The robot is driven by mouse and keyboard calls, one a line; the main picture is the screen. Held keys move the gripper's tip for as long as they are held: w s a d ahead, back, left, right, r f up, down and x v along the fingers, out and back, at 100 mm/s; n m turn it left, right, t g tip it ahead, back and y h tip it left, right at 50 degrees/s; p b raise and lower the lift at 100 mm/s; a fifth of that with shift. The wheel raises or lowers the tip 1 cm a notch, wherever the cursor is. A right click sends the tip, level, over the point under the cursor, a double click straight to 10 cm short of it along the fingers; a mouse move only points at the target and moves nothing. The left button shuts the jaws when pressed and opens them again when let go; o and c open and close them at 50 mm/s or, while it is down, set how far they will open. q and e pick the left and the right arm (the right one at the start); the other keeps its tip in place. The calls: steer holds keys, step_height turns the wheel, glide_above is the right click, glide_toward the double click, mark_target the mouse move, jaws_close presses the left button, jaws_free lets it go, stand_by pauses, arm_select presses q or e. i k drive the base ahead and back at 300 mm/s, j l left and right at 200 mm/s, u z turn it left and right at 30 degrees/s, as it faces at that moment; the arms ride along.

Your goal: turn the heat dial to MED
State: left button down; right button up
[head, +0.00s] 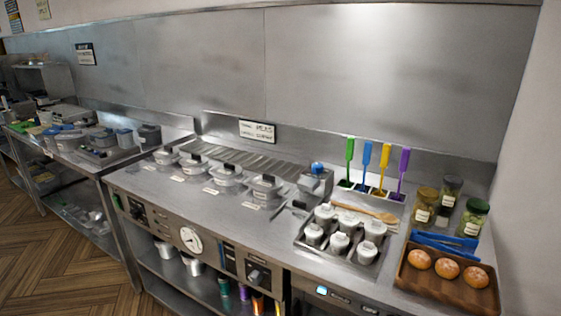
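The front panel of the steel range carries a round white-faced dial or gauge (191,239) near its middle. A dark knob (137,210) sits on a plate at the panel's left, and another dark knob (257,275) sits on a plate at its right. The markings around them are too small to read, so I cannot tell which is the heat dial or where it points. Neither of my grippers is in view.
Several lidded containers (227,175) stand on the range top. White cups (340,243) fill a tray to the right. A wooden tray (407,273) holds round buns. Coloured utensils (367,158) stand at the back. The floor (70,245) at left is clear.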

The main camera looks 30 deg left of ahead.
mark_target(135, 213)
steer(key=u, duration=1.95)
steer(key=i+j+z, duration=0.15)
steer(key=i, duration=0.3)
steer(key=i+j+z, duration=0.2)
steer(key=i, duration=0.2)
steer(key=l, duration=0.1)
